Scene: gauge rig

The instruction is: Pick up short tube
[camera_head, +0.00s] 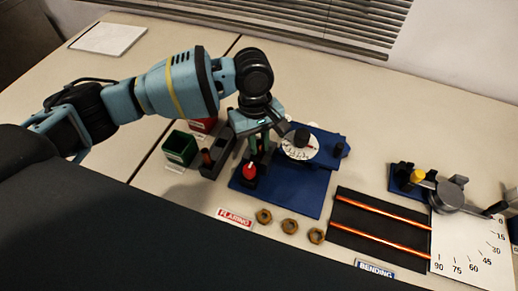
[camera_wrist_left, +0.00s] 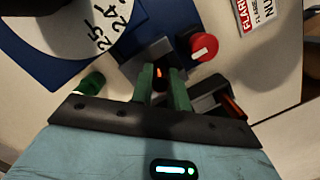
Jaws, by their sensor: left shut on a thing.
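My left gripper (camera_head: 262,148) points down over the blue flaring board (camera_head: 300,188), beside the red knob (camera_head: 249,171). In the left wrist view its green fingers (camera_wrist_left: 161,84) are closed around a small piece with an orange, copper-like glint (camera_wrist_left: 159,72), which looks like the short tube. Most of that piece is hidden between the fingers and against a dark block on the board, so I cannot tell whether it touches the block. The red knob also shows in the wrist view (camera_wrist_left: 204,46). My right gripper is not in view.
A black holder (camera_head: 217,157), a green bin (camera_head: 180,149) and a red bin (camera_head: 204,124) stand left of the board. A white dial (camera_head: 300,147) is close on the right. Several brass nuts (camera_head: 289,226) lie in front. Two long copper tubes (camera_head: 380,211) lie on a black mat.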

